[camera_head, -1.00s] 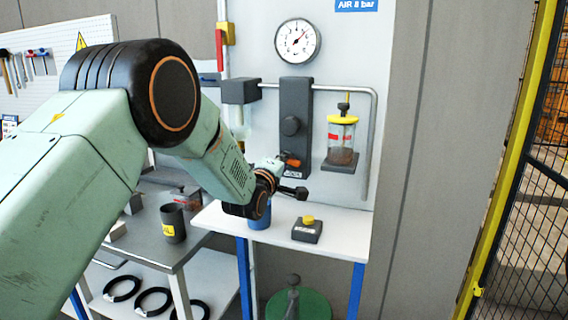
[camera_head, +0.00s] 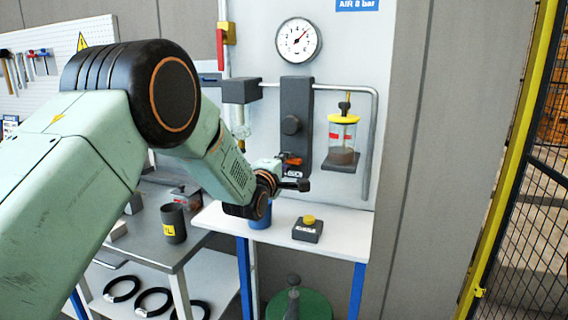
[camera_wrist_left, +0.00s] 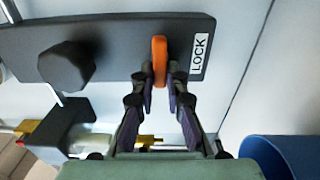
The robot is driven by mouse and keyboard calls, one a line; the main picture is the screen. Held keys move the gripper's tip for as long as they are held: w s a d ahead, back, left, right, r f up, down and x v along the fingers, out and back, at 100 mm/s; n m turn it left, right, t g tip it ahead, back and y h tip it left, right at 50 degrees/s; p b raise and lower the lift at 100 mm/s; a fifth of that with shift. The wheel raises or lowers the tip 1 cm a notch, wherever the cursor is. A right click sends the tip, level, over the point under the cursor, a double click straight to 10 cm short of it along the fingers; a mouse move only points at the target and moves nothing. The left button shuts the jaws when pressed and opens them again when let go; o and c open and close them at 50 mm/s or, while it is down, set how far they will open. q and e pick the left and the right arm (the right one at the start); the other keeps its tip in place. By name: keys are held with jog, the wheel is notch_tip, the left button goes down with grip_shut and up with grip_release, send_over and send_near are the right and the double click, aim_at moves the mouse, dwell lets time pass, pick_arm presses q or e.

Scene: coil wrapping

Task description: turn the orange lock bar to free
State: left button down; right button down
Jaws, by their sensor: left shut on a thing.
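The orange lock bar (camera_wrist_left: 160,60) sits on a dark grey plate (camera_wrist_left: 110,42) beside a white LOCK label (camera_wrist_left: 201,55). In the wrist view the bar lies across the plate's length, parallel to the label's lettering. My left gripper (camera_wrist_left: 160,80) is shut on the bar, one finger on each side. In the head view the left gripper (camera_head: 284,162) reaches the lower end of the upright plate (camera_head: 297,100), and the bar is mostly hidden behind it. My right gripper shows in neither view.
A dark knob (camera_head: 291,125) sits on the plate above the bar. A yellow-topped jar (camera_head: 342,138) is to the right. Below, a white shelf (camera_head: 340,243) carries a grey box with a yellow button (camera_head: 308,229) and a blue cup (camera_head: 260,219). A pressure gauge (camera_head: 298,41) is above.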

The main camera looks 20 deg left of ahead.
pick_arm(q)
jog(key=c, duration=1.4)
grip_release()
jog(key=shift+o, duration=0.2)
jog(key=shift+s, duration=0.15)
jog(key=s, duration=1.1)
jog(key=shift+s+a, duration=0.2)
jog(key=shift+s, duration=0.2)
